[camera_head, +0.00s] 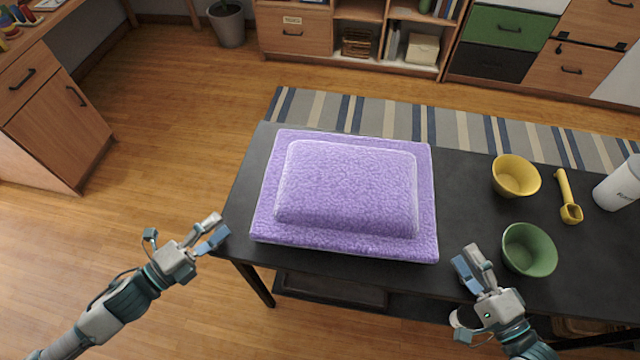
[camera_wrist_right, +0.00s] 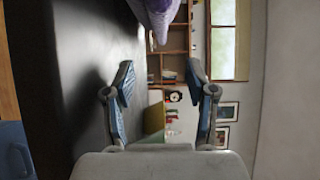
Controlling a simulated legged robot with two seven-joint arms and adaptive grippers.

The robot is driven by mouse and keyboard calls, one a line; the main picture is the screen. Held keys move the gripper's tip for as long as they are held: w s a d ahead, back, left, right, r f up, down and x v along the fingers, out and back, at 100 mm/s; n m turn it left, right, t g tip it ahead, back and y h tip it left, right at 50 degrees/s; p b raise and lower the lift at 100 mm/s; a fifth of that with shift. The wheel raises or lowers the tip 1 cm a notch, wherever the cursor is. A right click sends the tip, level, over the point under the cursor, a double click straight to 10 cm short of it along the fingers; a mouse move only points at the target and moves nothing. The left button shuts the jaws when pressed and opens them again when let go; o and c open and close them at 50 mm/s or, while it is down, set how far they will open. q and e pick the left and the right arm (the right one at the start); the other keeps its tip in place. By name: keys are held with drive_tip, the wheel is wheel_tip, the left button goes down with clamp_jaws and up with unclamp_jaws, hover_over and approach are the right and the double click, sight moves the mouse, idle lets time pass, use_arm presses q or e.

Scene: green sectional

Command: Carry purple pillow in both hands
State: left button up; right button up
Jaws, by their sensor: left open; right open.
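The purple pillow (camera_head: 345,190) is a plush, rectangular cushion with a raised middle and a flat border. It lies flat on the left part of the black table (camera_head: 460,200). Part of it shows at the top of the right wrist view (camera_wrist_right: 156,14). My left gripper (camera_head: 214,232) is open and empty, just left of the table's front-left corner, apart from the pillow. My right gripper (camera_head: 470,262) is open and empty near the table's front edge, to the right of the pillow's near right corner. Its two spread fingers also show in the right wrist view (camera_wrist_right: 160,85).
A green bowl (camera_head: 530,250) stands close to the right gripper. A yellow bowl (camera_head: 516,176), a yellow scoop (camera_head: 568,198) and a white container (camera_head: 620,184) are further right on the table. A striped rug (camera_head: 400,120) lies beyond. Open floor (camera_head: 160,150) is at left.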

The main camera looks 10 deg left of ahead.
sight(261, 193)
use_arm(q)
drive_tip(key=x, duration=1.1)
drive_tip(key=shift+w+d, duration=0.25)
drive_tip(key=shift+w, duration=0.1)
use_arm(e)
drive_tip(key=x, duration=1.2)
drive_tip(key=shift+a, duration=0.15)
use_arm(q)
drive_tip(key=shift+w+d, duration=0.2)
drive_tip(key=shift+w, duration=0.1)
use_arm(e)
drive_tip(key=shift+w+a, duration=0.3)
drive_tip(key=shift+w, duration=0.05)
use_arm(q)
clamp_jaws()
use_arm(e)
clamp_jaws()
